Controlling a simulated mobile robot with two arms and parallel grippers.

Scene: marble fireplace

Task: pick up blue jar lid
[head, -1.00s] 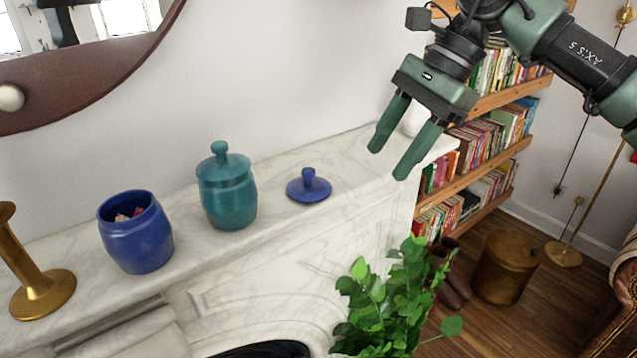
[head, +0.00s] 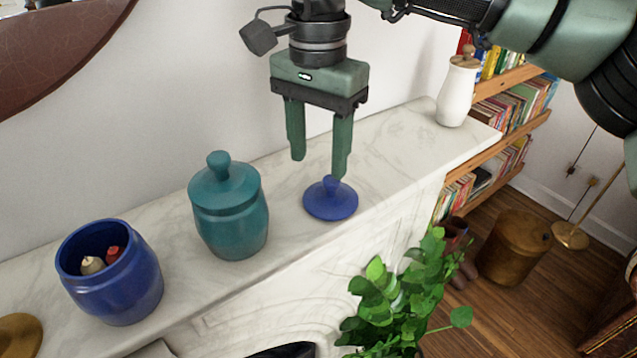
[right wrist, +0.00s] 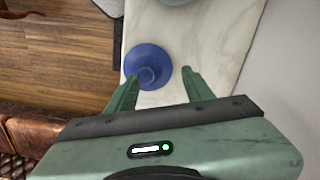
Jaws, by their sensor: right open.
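The blue jar lid (head: 331,203) lies knob-up on the white marble mantel. My right gripper (head: 318,168) is open and empty, fingers pointing down, above and just behind the lid; one fingertip shows close to the lid's knob. In the right wrist view the blue lid (right wrist: 148,66) lies ahead of and between the fingertips of the right gripper (right wrist: 158,80), nearer the left finger. I cannot tell if a finger touches it. The open blue jar (head: 112,275) stands at the left with small items inside. My left gripper is not in view.
A lidded teal jar (head: 230,212) stands just left of the lid. A white jar (head: 457,92) stands at the mantel's far right end. A green plant (head: 400,300) rises in front of the mantel (head: 400,150), whose surface right of the lid is clear.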

